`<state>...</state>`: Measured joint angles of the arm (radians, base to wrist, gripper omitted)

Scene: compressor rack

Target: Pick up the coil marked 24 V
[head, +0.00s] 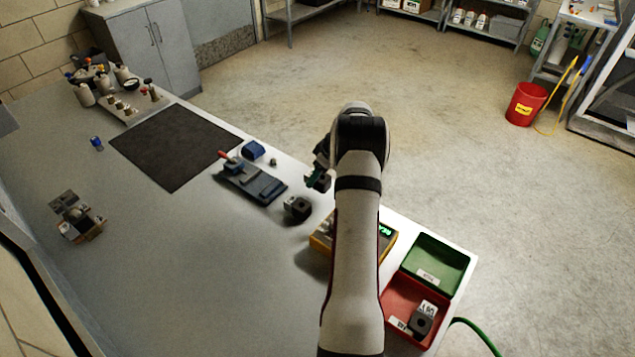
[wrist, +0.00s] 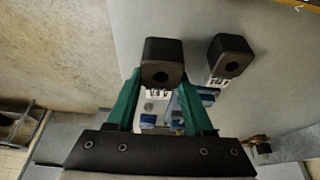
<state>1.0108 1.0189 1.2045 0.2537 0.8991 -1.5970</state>
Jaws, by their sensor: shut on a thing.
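My gripper (wrist: 160,88), with green fingers, is shut on a black block-shaped coil (wrist: 164,57) with a round hole. The held coil has a white label whose small, inverted print I cannot read surely. In the head view my gripper (head: 316,177) is over the bench's right edge, holding the dark coil (head: 323,182). A second black coil (head: 297,207) stands on the bench below and left of my gripper. This coil (wrist: 231,57) also shows in the wrist view, right of the held one and apart from it, with a white label too small to read.
A yellow meter (head: 322,243) with a green display is partly hidden by my arm. A red bin (head: 391,310) holds a labelled coil; a green bin (head: 447,254) looks empty. A blue-grey fixture (head: 252,183) stands left of my gripper. The bench (head: 190,260) is clear at centre front.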

